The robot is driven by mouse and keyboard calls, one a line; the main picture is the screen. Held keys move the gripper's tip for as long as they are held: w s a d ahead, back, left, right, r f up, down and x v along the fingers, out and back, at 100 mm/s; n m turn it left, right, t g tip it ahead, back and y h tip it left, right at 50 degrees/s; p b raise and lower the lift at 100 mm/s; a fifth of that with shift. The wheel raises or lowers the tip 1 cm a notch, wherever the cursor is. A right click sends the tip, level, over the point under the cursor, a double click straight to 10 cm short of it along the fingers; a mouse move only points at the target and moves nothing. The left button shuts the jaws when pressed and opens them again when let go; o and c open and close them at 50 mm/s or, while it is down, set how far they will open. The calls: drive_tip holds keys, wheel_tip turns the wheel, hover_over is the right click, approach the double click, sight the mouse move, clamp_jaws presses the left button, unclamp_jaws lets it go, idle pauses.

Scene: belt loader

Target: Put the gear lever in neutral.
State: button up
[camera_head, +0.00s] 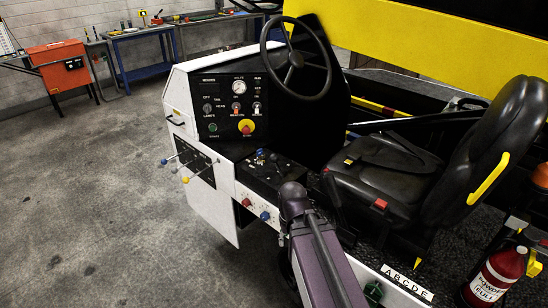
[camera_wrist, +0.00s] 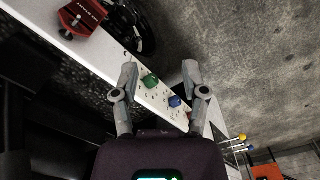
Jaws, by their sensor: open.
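I cannot tell for sure which control is the gear lever. A short lever with a blue knob (camera_head: 261,154) stands on the black console left of the seat. Several thin levers with ball knobs stick out of the cabinet's left side, including a yellow-knobbed lever (camera_head: 186,180); yellow knobs (camera_wrist: 242,137) also show in the wrist view. In the wrist view my gripper (camera_wrist: 160,70) is open and empty. Beyond its fingers are a green knob (camera_wrist: 150,80) and a blue knob (camera_wrist: 174,101) on a white panel. My gripper's fingers are hidden in the head view.
A red knob (camera_head: 246,202) and a blue knob (camera_head: 264,215) sit on the white side panel. The black seat (camera_head: 385,175), steering wheel (camera_head: 295,60) and dashboard (camera_head: 230,105) surround the console. A red extinguisher (camera_head: 492,280) stands at lower right. The floor at left is clear.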

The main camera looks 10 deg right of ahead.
drive_tip(key=shift+d, duration=0.15)
drive_tip(key=o, duration=0.4)
drive_tip(key=shift+w, duration=0.1)
drive_tip(key=w+m+t+h+b, duration=0.2)
drive_tip(key=w+m+h+b, duration=0.35)
drive_tip(key=w+h, duration=0.6)
drive_tip(key=w+a+r+m+t+h+b, duration=0.3)
drive_tip(key=w+a+r+m, duration=0.4)
drive_tip(key=w+a, duration=0.5)
wheel_tip(320, 180, up, 3)
drive_tip(key=shift+w+a+f+t+h, duration=0.1)
drive_tip(key=shift+w+a+t+h, duration=0.1)
drive_tip(key=shift+t+h, duration=0.75)
drive_tip(key=shift+d+g, duration=0.2)
drive_tip(key=shift+g, duration=0.05)
